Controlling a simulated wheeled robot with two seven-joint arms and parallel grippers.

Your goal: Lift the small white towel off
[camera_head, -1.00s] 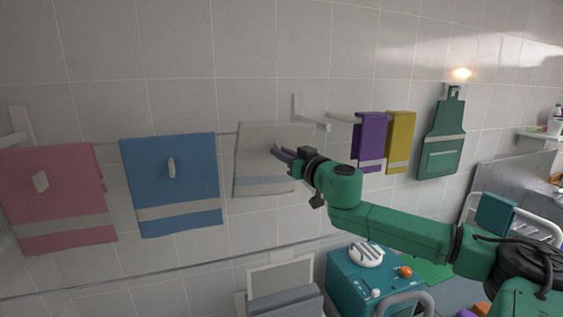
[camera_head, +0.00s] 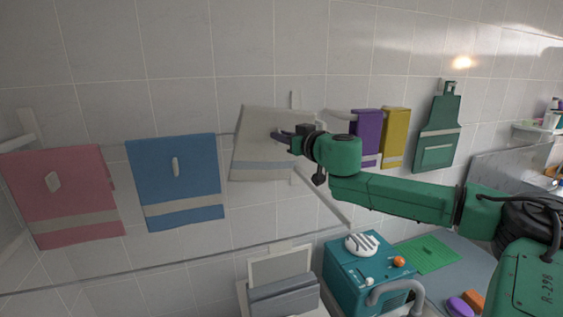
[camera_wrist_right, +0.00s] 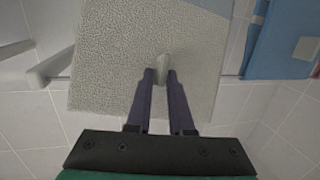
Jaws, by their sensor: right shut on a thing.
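The small white towel (camera_head: 262,165) is in the head view, between the blue towel and my right arm. Whether the towel's upper edge still touches the rail is unclear. My left gripper is not in view.
A blue towel (camera_head: 175,185) and a pink towel (camera_head: 62,200) hang to the left. A pale bar (camera_head: 325,198) slants below the white towel. A teal box (camera_head: 355,275) stands below.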

